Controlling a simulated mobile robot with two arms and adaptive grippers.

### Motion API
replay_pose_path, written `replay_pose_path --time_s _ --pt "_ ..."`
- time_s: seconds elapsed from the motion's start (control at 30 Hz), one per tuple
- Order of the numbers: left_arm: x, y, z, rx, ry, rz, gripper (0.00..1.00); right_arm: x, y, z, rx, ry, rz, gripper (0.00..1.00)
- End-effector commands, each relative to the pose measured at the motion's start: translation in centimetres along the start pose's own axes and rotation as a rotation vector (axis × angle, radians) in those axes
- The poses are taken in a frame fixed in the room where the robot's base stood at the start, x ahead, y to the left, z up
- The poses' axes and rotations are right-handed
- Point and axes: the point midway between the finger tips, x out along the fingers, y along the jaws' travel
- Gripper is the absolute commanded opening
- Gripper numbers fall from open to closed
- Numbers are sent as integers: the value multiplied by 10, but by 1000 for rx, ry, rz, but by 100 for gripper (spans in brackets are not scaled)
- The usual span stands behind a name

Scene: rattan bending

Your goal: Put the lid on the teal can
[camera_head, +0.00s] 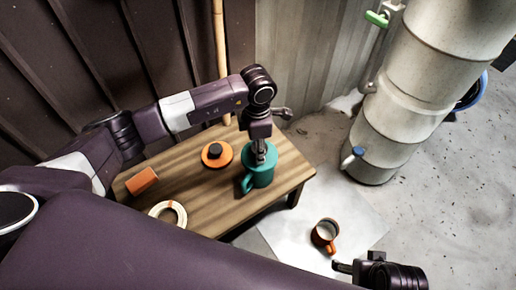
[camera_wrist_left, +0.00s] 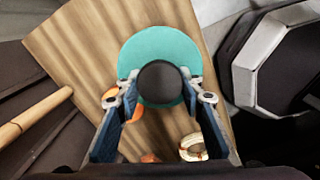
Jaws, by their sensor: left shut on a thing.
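The teal can (camera_head: 258,177), with a side handle, stands upright on the wooden table near its right end. My left gripper (camera_head: 262,152) points straight down over it. In the left wrist view, my left gripper (camera_wrist_left: 160,90) is shut on the dark round knob (camera_wrist_left: 160,82) of a teal lid (camera_wrist_left: 158,45). The lid is over the can's top; I cannot tell whether it rests on the rim or hovers just above. The lid hides the can's opening. My right gripper (camera_head: 343,267) is at the lower right, away from the table; its opening is unclear.
On the wooden table (camera_head: 205,195) are an orange lid with a dark knob (camera_head: 217,154), an orange block-like piece (camera_head: 142,181) and a pale ring or roll (camera_head: 168,212). An orange mug (camera_head: 325,234) stands on a floor sheet. A large pale pipe (camera_head: 410,90) rises at right.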

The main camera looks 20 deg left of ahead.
Motion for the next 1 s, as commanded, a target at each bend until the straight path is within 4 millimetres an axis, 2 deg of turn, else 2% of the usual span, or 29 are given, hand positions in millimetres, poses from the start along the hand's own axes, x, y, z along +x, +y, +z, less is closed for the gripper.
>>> replay_pose_path --time_s 0.4,0.43,0.5,0.6,0.8,0.93,1.0 --pt "0 0 0 0 0 1 7 -4 0 -4 0 12 0 76" --pt "0 0 0 0 0 0 38 -4 0 -4 0 11 0 76" --pt "0 0 0 0 0 1 46 -4 0 -4 0 11 0 76" --pt "0 0 0 0 0 0 55 -4 0 -4 0 10 0 76" --pt "0 0 0 0 0 0 56 -4 0 -3 0 9 0 76" --pt "0 0 0 0 0 0 71 -4 0 -3 0 8 0 76" --pt "0 0 0 0 0 0 73 -4 0 -3 0 8 0 76"
